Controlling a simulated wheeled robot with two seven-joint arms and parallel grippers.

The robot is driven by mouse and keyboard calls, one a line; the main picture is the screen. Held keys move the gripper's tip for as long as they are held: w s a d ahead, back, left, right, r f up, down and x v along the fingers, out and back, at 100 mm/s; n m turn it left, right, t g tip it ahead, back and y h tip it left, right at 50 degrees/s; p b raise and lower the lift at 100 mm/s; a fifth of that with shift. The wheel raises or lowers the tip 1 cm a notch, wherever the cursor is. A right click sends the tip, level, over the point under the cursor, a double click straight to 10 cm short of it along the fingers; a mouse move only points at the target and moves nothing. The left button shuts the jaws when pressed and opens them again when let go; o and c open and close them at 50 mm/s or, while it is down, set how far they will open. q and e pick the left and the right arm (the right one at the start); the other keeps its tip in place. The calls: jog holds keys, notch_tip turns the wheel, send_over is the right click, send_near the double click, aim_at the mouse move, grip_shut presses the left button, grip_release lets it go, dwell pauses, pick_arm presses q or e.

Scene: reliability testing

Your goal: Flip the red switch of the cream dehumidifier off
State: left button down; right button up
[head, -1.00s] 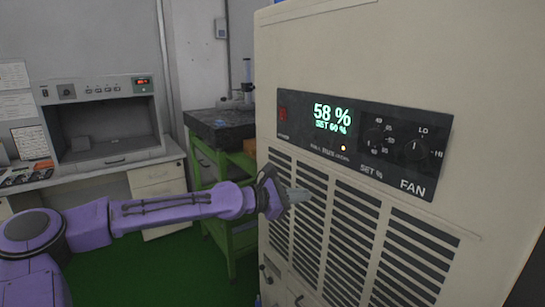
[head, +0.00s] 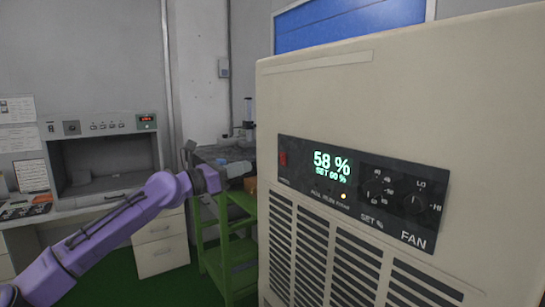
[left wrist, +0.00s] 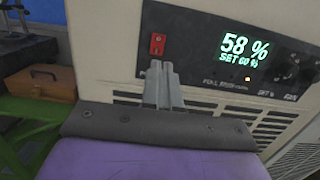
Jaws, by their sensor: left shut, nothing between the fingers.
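The cream dehumidifier (head: 400,110) stands at the right in the head view. Its dark panel has a lit display reading 58 % and SET 60 %. The red switch (head: 283,158) is at the panel's left end; it also shows in the left wrist view (left wrist: 157,44). My left gripper (head: 238,170) is shut and empty, left of the dehumidifier and a little below the switch's height in the head view. In the left wrist view its fingertips (left wrist: 156,66) appear just below the switch; whether they touch the front cannot be told. My right gripper is not in view.
A green-framed cart (head: 228,250) with a dark top stands behind, left of the dehumidifier. An orange-brown box (left wrist: 38,88) shows on it in the left wrist view. A grey bench unit (head: 100,160) is at the far left. Green floor is open between.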

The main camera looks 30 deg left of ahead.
aim_at(282, 155)
pick_arm(q)
jog(key=x, duration=1)
jog(key=shift+w+f, duration=0.1)
jog(key=shift+w, duration=0.25)
